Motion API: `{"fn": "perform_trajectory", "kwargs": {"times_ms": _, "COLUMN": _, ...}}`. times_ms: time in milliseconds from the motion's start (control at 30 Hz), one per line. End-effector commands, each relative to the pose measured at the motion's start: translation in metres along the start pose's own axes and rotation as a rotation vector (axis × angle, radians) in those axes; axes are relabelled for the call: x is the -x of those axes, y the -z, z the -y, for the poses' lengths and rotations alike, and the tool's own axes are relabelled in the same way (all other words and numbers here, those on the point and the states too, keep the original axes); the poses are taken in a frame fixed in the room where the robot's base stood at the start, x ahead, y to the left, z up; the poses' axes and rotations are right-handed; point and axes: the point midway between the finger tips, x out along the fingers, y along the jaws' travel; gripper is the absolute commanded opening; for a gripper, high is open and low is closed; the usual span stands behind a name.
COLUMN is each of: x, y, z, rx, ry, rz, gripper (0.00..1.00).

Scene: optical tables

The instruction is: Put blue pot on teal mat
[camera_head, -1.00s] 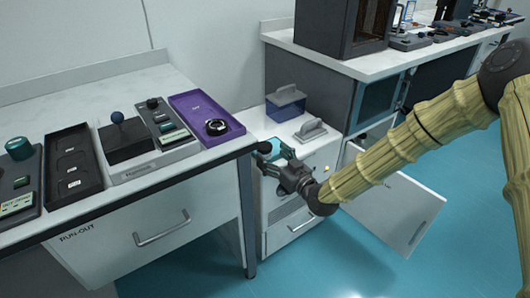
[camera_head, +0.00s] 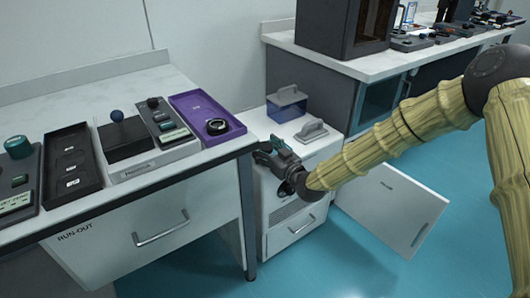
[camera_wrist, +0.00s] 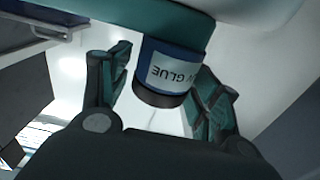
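The blue pot (camera_wrist: 170,68) has a dark cap and a white label reading "GLUE", upside down in the wrist view. Its far end meets a teal surface, apparently the teal mat (camera_wrist: 95,22). My gripper (camera_wrist: 165,75) has one finger on each side of the pot, with a visible gap on the left and the right finger very close. It looks open around the pot. In the head view my gripper (camera_head: 271,152) is at the left front of the low white cabinet (camera_head: 322,152) and hides the pot.
A lidded blue box (camera_head: 287,104) and a grey handled tool (camera_head: 311,131) are on the cabinet. To the left, a bench (camera_head: 110,88) holds a purple tray (camera_head: 190,106) with a black ring. A white panel (camera_head: 390,207) stands out below my forearm.

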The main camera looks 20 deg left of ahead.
Motion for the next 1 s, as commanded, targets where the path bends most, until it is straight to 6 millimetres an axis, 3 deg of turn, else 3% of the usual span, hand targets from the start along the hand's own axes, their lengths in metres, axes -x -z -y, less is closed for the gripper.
{"fn": "perform_trajectory", "kwargs": {"times_ms": 33, "x": 0.000, "y": 0.000, "z": 0.000, "rx": 0.000, "ry": 0.000, "rz": 0.000, "gripper": 0.46}}
{"fn": "perform_trajectory", "kwargs": {"times_ms": 167, "x": 0.000, "y": 0.000, "z": 0.000, "rx": 0.000, "ry": 0.000, "rz": 0.000, "gripper": 0.23}}
{"fn": "perform_trajectory", "kwargs": {"times_ms": 267, "x": 0.000, "y": 0.000, "z": 0.000, "rx": 0.000, "ry": 0.000, "rz": 0.000, "gripper": 0.17}}
{"fn": "perform_trajectory", "kwargs": {"times_ms": 567, "x": 0.000, "y": 0.008, "z": 0.000, "rx": 0.001, "ry": 0.000, "rz": -0.001, "gripper": 0.17}}
{"fn": "perform_trajectory", "kwargs": {"times_ms": 1000, "x": 0.000, "y": 0.079, "z": 0.000, "rx": 0.002, "ry": 0.000, "rz": -0.002, "gripper": 0.17}}
